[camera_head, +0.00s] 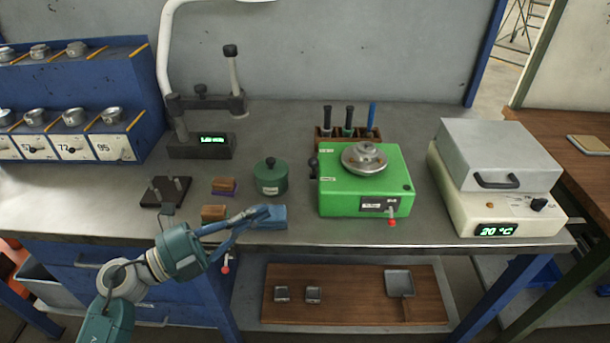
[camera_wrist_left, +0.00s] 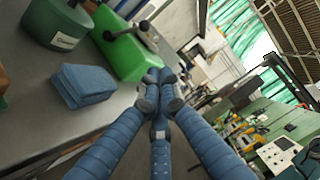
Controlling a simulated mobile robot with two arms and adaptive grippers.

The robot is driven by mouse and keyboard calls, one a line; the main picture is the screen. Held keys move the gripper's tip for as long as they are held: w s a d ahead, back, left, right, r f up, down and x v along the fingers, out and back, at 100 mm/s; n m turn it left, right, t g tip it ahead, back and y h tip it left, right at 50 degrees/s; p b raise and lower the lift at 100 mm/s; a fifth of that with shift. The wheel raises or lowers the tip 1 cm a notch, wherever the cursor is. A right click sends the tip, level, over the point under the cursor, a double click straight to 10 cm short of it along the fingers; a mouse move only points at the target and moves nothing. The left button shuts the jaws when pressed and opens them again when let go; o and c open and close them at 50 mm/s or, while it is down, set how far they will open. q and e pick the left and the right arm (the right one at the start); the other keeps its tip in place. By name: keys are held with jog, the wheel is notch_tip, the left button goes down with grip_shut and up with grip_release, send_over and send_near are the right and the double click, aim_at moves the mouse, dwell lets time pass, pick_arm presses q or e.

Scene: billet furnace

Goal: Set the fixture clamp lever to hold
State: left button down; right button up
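A green box (camera_head: 340,198) stands on the bench with a round metal piece (camera_head: 364,157) on top. A lever with a black knob (camera_head: 314,163) is on its left side, and it also shows in the left wrist view (camera_wrist_left: 108,36). A small red-tipped lever (camera_head: 392,221) hangs at the box's front. I cannot tell which is the fixture clamp lever, nor read its setting. My left gripper (camera_head: 266,211) is left of the green box, over the bench's front edge, apart from both levers. Its blue fingers meet at the tips in the left wrist view (camera_wrist_left: 160,85), with nothing visible between them. My right gripper is out of view.
A blue block (camera_head: 272,222) lies close by my left gripper. A green round pot (camera_head: 271,178) and brown blocks (camera_head: 214,213) are to the left. A cream heater box (camera_head: 490,205) reading 20 °C is to the right. Bench space between it and the green box is clear.

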pick_arm(q)
jog(key=w+a+p+x, duration=0.1)
jog(key=w+p+x, duration=0.1)
jog(key=x, duration=1.1)
jog(key=shift+w+a+r+p, duration=0.2)
jog(key=shift+a+p, duration=0.15)
jog(key=shift+p, duration=0.5)
